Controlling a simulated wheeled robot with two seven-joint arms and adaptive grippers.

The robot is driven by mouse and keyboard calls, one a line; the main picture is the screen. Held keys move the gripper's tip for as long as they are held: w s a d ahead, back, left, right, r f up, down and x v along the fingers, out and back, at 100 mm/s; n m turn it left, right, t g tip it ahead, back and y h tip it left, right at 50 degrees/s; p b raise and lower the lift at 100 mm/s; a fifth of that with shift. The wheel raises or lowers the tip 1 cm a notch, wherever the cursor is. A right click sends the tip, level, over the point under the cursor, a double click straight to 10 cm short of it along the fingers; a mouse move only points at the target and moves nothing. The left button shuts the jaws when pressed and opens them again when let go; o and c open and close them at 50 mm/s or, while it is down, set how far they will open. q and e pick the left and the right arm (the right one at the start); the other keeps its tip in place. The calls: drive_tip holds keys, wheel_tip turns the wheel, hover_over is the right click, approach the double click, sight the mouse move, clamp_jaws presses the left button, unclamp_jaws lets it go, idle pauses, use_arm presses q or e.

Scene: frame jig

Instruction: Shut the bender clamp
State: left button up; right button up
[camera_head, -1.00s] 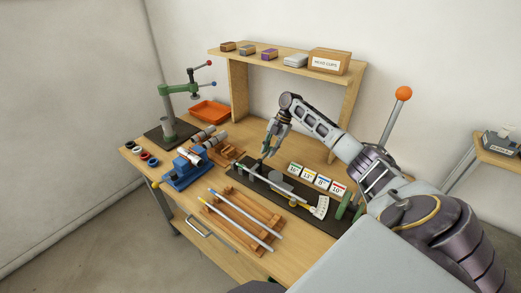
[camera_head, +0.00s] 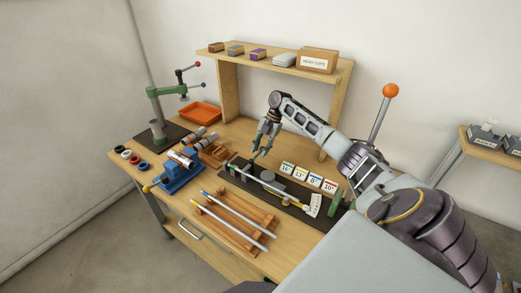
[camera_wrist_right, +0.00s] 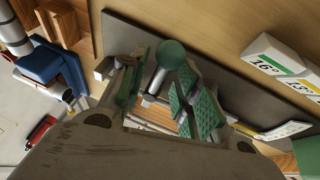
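The bender is a long dark base plate (camera_head: 292,213) on the bench, with a round grey post (camera_head: 268,176) and a white angle scale (camera_head: 315,205). Its clamp lever has a green ball knob (camera_wrist_right: 172,54) on a metal stem, seen in the right wrist view. My right gripper (camera_head: 258,154) points down at the bender's left end. In the wrist view its two green-padded fingers (camera_wrist_right: 165,98) are apart, with the knob and stem between them in the picture. I cannot tell whether either finger touches the knob. My left gripper is not in view.
Number cards (camera_head: 301,173) stand behind the bender. A wooden rack (camera_head: 222,230) with two rods lies in front. A blue vise (camera_head: 178,174), a green press (camera_head: 157,118) and an orange tray (camera_head: 200,112) are to the left. A shelf (camera_head: 229,90) stands behind.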

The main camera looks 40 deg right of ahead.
drive_tip(key=v, duration=0.7)
drive_tip(key=shift+r, duration=0.2)
drive_tip(key=shift+f, duration=0.1)
idle(0.6)
